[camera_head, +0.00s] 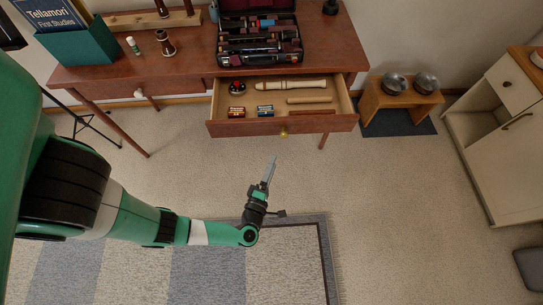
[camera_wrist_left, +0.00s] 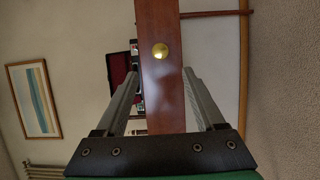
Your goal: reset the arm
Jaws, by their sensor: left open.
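My left gripper (camera_head: 270,170) is open and empty in the head view, in the air in front of the desk, with the open drawer beyond its fingertips. In the left wrist view my left gripper (camera_wrist_left: 163,88) shows its two fingers spread apart, with the wooden drawer front (camera_wrist_left: 160,80) and its brass knob (camera_wrist_left: 160,51) seen between them. The fingers appear apart from the drawer. The drawer front (camera_head: 250,129) and knob (camera_head: 284,133) also show in the head view. My right gripper is in neither view.
The open drawer holds a cream recorder (camera_head: 290,85), small boxes (camera_head: 265,111) and sticks. On the desk (camera_head: 190,65) are an open instrument case (camera_head: 258,55), a green box (camera_head: 82,45) and a small bottle (camera_head: 133,46). A stool with bowls (camera_head: 396,83) stands right. The carpet in front is clear.

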